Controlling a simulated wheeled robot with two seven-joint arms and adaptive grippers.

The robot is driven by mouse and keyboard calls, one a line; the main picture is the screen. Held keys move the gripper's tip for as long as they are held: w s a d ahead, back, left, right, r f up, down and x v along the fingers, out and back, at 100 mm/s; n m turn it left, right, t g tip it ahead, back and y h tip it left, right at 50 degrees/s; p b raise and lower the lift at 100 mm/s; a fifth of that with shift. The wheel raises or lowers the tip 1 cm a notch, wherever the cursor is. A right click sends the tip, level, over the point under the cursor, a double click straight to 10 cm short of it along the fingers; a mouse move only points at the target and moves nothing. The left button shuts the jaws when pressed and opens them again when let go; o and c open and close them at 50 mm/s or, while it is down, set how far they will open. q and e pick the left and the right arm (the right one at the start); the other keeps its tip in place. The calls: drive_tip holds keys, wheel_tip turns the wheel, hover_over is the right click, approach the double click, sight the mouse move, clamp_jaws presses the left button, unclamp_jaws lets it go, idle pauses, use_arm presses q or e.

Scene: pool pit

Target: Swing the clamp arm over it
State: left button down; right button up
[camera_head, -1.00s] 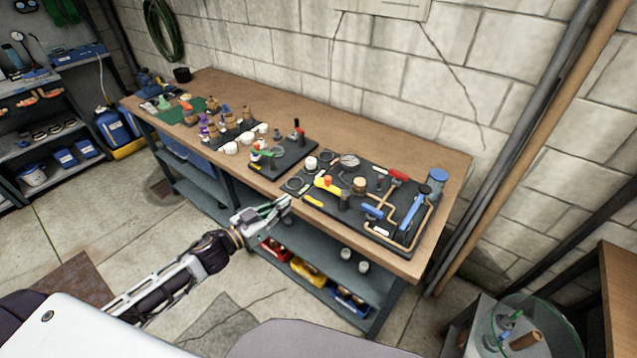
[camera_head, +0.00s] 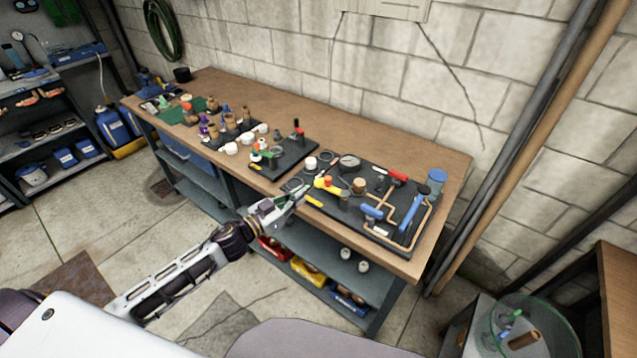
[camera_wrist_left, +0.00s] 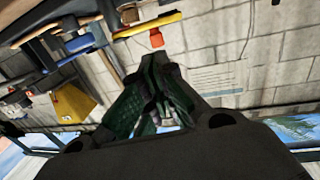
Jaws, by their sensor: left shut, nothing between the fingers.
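A yellow bar with an orange knob (camera_head: 328,183), which looks like the clamp arm, sits at the front left of a black fixture board (camera_head: 345,210) on the workbench. In the left wrist view the yellow bar (camera_wrist_left: 147,25) shows near the top, past the fingertips. My left gripper (camera_head: 302,191) is shut and empty, just left of the bar at the bench's front edge. Its dark green fingers come together in the left wrist view (camera_wrist_left: 155,85). I cannot tell whether they touch the bar. My right gripper is in no view.
The board also holds a round gauge (camera_head: 349,161), a red handle (camera_head: 397,174), a blue handle (camera_head: 413,210) and copper pipes. A smaller black board (camera_head: 285,160) stands to the left. The rear of the wooden bench top (camera_head: 400,147) is clear.

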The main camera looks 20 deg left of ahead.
use_arm(q)
drive_tip(key=p+x, duration=0.1)
drive_tip(key=x, duration=0.7)
drive_tip(key=shift+w+d, duration=0.15)
drive_tip(key=shift+w, duration=0.15)
idle(0.4)
